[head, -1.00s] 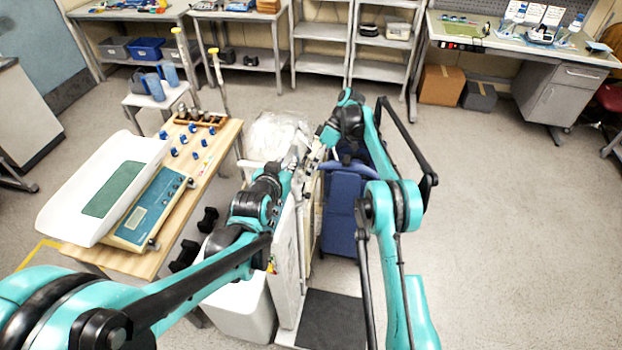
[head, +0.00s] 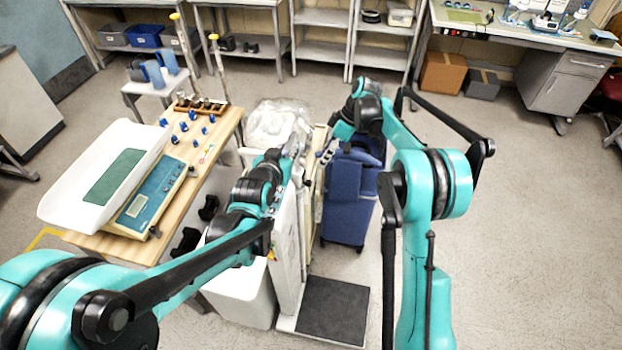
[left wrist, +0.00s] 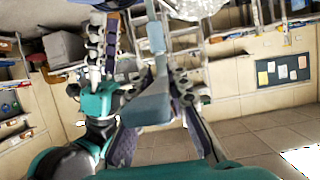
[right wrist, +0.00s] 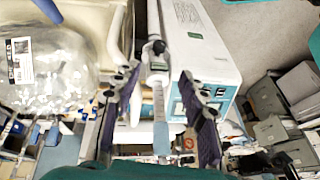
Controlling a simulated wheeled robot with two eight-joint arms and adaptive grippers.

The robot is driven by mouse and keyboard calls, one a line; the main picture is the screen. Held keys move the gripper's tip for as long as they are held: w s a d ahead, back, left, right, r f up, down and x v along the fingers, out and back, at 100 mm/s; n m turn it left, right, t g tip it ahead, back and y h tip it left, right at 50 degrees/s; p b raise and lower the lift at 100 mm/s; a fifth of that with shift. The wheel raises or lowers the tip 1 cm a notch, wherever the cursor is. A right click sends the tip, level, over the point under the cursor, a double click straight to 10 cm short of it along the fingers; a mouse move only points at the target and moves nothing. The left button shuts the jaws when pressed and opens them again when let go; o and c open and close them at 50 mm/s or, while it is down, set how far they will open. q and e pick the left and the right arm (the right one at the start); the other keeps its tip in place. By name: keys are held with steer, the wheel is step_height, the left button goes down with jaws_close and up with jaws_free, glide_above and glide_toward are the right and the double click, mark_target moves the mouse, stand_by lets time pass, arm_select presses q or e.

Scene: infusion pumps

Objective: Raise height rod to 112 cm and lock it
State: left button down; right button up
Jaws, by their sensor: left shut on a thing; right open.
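The weighing scale's pale column (head: 284,245) stands upright, with its height rod at the top, small and partly hidden in the head view. In the right wrist view the rod (right wrist: 158,105) shows numbered markings and a black knob (right wrist: 157,47). My left gripper (head: 296,148) is shut on the rod's upper part; in the left wrist view a blue-grey bar (left wrist: 150,105) lies between its fingers. My right gripper (head: 327,151) is open, just right of the rod. In the right wrist view its fingers (right wrist: 160,90) appear either side of the rod; contact cannot be told.
The scale's dark platform (head: 333,308) is on the floor. A blue wheeled item (head: 348,200) stands behind it. A wooden table (head: 205,165) with a baby scale (head: 105,180) is on the left.

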mark_target(310, 181)
steer(key=x, duration=1.1)
steer(key=shift+f, duration=0.45)
steer(key=shift+w, duration=0.1)
jaws_close()
